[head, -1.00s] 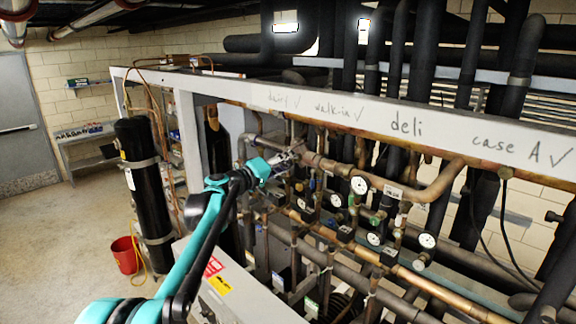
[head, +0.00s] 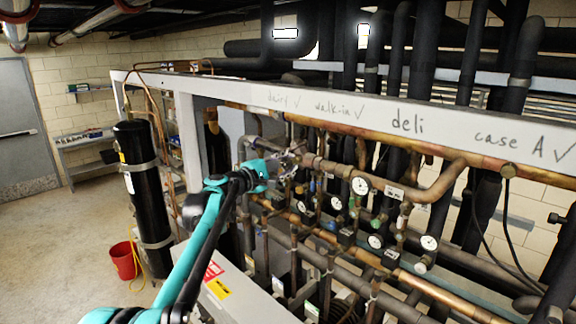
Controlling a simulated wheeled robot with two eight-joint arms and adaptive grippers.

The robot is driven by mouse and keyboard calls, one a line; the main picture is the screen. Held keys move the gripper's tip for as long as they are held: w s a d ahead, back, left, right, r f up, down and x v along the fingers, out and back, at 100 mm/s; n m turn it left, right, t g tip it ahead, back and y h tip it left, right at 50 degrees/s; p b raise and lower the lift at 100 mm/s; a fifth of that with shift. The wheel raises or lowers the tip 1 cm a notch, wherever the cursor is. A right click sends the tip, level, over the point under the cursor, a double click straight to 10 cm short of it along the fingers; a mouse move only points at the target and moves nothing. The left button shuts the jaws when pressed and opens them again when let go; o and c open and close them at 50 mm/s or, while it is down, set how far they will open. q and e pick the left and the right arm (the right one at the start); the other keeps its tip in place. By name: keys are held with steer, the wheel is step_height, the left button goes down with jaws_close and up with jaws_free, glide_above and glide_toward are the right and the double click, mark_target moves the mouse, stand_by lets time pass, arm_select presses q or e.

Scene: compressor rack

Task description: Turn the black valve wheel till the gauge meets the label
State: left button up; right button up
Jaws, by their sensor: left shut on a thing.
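My left gripper (head: 288,165) reaches in from the left among the copper pipes. It is shut at the left end of a thick pipe, on what appears to be the black valve wheel, which the fingers hide almost entirely. White round gauges sit right of it: one gauge (head: 361,186) beside a small white label (head: 394,192), a second gauge (head: 336,203), a third gauge (head: 375,241) and a fourth gauge (head: 428,243). The needles are too small to read. My right gripper is not in view.
A white beam (head: 350,115) with handwritten names runs above the pipes. Dense copper and black pipes crowd the gripper. A black cylinder (head: 142,185) and a red bucket (head: 124,258) stand at left. The floor at far left is clear.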

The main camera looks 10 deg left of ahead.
arm_select(q)
steer(key=shift+n, duration=0.4)
steer(key=o, duration=1.3)
steer(key=shift+c, duration=0.2)
steer(key=v, duration=1.2)
steer(key=shift+f, duration=0.1)
